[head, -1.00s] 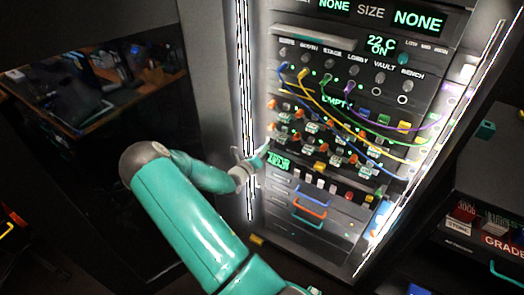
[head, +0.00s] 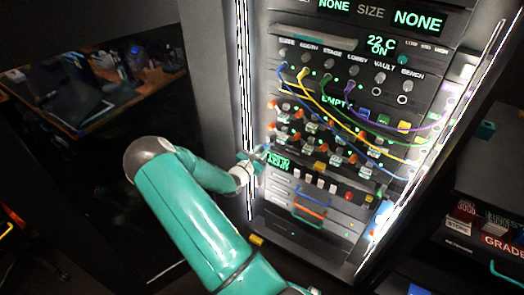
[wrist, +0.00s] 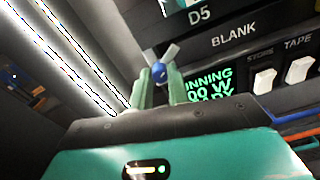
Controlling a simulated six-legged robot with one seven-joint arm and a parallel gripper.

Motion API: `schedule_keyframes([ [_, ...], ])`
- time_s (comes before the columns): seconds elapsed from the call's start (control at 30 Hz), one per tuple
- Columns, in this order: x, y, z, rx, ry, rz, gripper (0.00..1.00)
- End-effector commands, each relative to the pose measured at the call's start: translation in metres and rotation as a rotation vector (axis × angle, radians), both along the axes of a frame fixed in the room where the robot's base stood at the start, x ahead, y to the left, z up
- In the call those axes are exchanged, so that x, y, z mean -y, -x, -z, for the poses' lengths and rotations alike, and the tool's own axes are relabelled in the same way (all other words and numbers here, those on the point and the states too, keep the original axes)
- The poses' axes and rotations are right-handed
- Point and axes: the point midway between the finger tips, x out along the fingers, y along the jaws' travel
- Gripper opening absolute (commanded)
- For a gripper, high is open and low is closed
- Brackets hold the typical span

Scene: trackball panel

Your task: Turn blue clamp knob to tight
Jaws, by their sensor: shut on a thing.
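The blue clamp knob (wrist: 159,72) shows in the wrist view between the fingertips, with pale grey wing-like pieces sticking up on each side above it. My gripper (wrist: 160,84) is shut on it, one green finger on either side. In the head view my gripper (head: 252,163) is at the left edge of the lit rack panel, beside the green text display (head: 279,162). The knob cannot be clearly made out there. I cannot read any tight mark near it.
The rack carries coloured cables (head: 330,103), rows of switches and several drawer handles (head: 310,205). A bright vertical light strip (head: 244,90) runs close to my gripper on its left. White switches (wrist: 264,80) lie right of the display. A dark shelf unit stands at the right.

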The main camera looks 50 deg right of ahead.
Motion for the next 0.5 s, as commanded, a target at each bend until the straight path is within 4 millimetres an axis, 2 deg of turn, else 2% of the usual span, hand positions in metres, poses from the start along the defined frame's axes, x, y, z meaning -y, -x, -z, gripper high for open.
schedule_keyframes([
  [0.5, -0.0012, -0.0014, -0.0008, 0.442, -0.039, -0.003, 0.0],
])
